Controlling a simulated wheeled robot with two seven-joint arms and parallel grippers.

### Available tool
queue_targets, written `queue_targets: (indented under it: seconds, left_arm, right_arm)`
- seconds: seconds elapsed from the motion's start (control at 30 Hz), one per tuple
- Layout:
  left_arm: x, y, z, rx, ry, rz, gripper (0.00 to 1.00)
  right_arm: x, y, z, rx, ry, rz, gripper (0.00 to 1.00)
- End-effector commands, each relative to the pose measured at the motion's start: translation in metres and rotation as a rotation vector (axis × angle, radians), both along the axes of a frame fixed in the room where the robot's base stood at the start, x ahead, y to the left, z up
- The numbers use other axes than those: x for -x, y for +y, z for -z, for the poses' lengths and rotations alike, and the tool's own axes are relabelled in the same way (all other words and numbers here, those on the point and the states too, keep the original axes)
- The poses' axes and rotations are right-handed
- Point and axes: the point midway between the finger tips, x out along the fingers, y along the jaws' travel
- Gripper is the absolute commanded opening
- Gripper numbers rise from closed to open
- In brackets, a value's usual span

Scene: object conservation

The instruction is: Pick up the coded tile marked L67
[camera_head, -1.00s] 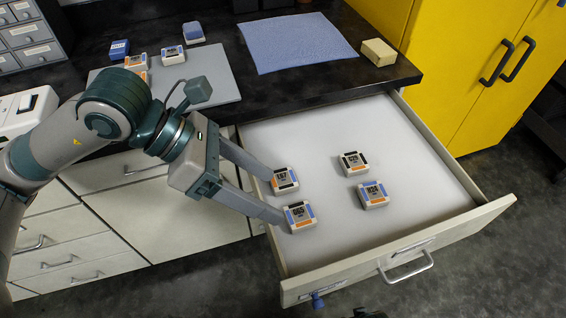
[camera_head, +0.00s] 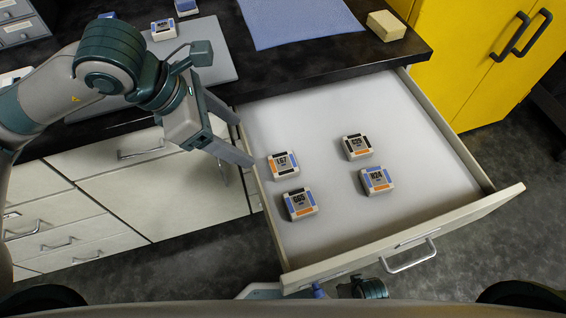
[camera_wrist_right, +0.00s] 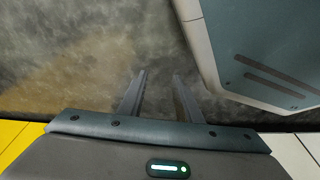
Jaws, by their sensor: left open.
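The tile marked L67 (camera_head: 283,165) lies in the open drawer (camera_head: 330,240), near its left wall. It is pale with a grey label face, an orange patch and blue and black parts. My left gripper (camera_head: 245,141) is open and empty at the drawer's left side, up and left of L67; its nearer fingertip is close to the tile but not around it. My right gripper (camera_wrist_right: 160,75) is open and empty above the grey floor in the right wrist view. The tile is not in that view.
A tile that seems to read G65 (camera_head: 300,204) lies just below L67. Two more tiles, one black-edged (camera_head: 356,147) and one blue-edged (camera_head: 376,181), lie to the right. The drawer's right part is clear. The dark counter (camera_head: 300,58) holds a blue cloth (camera_head: 295,20) and a yellowish block (camera_head: 386,26).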

Motion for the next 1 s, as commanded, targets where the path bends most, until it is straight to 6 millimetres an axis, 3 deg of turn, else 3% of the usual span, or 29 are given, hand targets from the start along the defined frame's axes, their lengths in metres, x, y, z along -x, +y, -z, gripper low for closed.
queue_targets:
  seconds: [0.27,0.53,0.7,1.0]
  left_arm:
    - [-0.006,-0.024,0.041,0.001,0.006,0.002,0.69]
    - [-0.013,-0.045,0.079,0.001,0.005,0.002,0.69]
    - [-0.015,-0.05,0.09,0.0,0.001,0.002,0.69]
    - [-0.016,-0.051,0.092,0.001,0.0,0.001,0.69]
  right_arm:
    - [0.005,-0.002,0.006,0.0,-0.003,0.0,0.31]
    - [-0.006,0.003,0.003,-0.009,-0.053,-0.005,0.31]
    - [-0.01,0.007,0.003,-0.016,-0.07,-0.008,0.31]
    - [-0.008,0.01,0.004,-0.019,-0.071,-0.008,0.31]
